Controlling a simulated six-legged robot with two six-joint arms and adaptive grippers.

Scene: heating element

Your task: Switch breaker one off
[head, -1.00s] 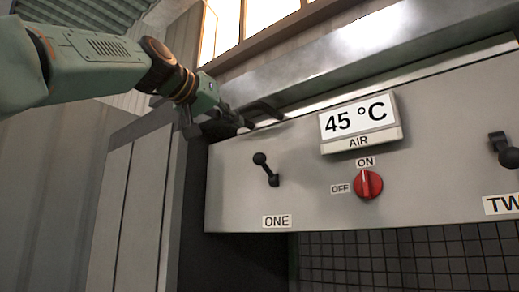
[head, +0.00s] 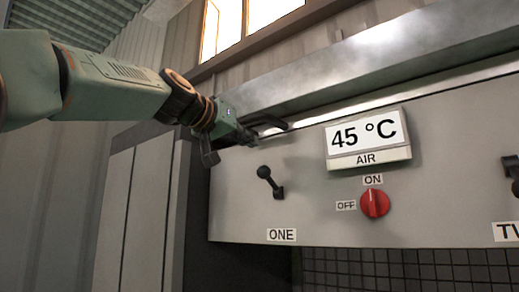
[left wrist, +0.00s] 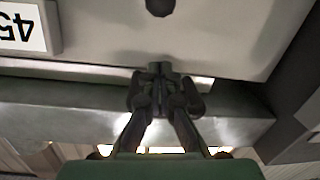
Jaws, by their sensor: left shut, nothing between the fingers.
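Breaker one is a black lever (head: 270,181) with a round knob on the grey panel, above the label ONE (head: 281,235). Its knob tilts up and to the left of its pivot. My left gripper (head: 279,126) is shut and empty, above the lever and apart from it, close to the panel's upper edge. In the left wrist view, which is upside down, the shut fingers (left wrist: 155,70) are in front of the panel's edge. A dark round end, likely of the breaker one lever (left wrist: 160,6), is cut off at the top. My right gripper is not in view.
A display (head: 367,137) reads 45 °C, AIR. Below it is a red rotary knob (head: 375,203) with ON and OFF labels. A second black lever (head: 513,170) is cut off at the right. A metal ledge (head: 350,80) runs above the panel.

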